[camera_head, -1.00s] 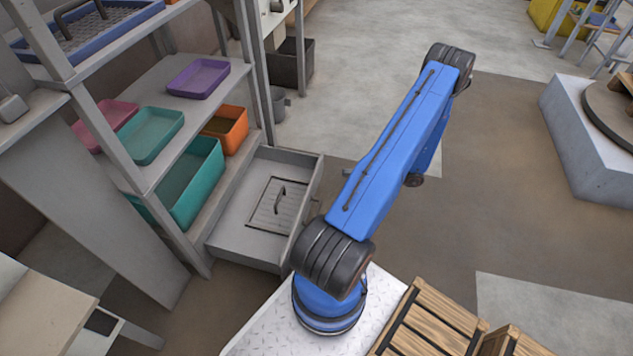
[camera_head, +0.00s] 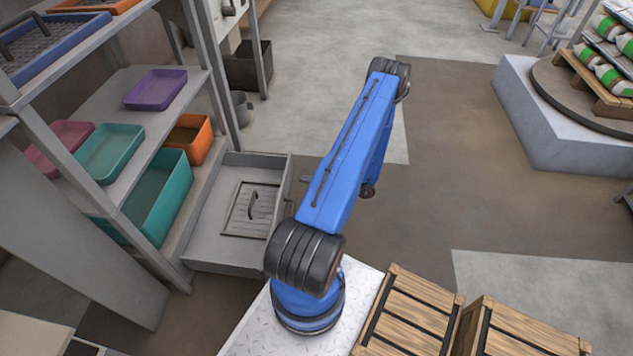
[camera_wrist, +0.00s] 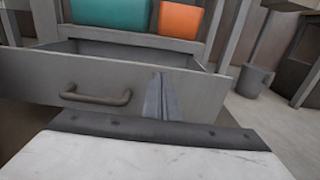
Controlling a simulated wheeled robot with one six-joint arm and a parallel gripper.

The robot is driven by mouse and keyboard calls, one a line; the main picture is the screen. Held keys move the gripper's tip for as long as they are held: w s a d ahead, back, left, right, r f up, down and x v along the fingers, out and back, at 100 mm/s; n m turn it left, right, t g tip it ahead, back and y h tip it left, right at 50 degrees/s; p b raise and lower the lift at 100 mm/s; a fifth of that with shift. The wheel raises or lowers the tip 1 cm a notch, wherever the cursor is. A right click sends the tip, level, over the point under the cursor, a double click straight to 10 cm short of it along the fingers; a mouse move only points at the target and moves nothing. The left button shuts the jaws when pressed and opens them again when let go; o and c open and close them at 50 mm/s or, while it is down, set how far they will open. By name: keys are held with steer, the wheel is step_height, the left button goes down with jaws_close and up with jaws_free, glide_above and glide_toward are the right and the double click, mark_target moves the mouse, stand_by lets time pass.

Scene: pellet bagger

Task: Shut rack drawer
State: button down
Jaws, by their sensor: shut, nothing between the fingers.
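The grey rack drawer (camera_head: 225,262) stands pulled out from the bottom of the rack in the head view. A slatted panel with a small handle lies inside it. In the wrist view, the drawer front (camera_wrist: 50,80) faces me, with a dark bar handle (camera_wrist: 97,97) left of the middle. My gripper (camera_wrist: 160,90) is shut and empty, in front of the drawer front and right of the handle. I cannot tell whether its tips touch the front. In the head view my arm hides the gripper.
The rack shelf (camera_head: 125,103) above holds purple, pink and green trays. A teal bin (camera_head: 150,205) and an orange bin (camera_head: 190,140) sit low in the rack. A grey bucket (camera_wrist: 250,81) stands right of the drawer.

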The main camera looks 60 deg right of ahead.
mark_target(285, 178)
steer(key=shift+x, duration=2.85)
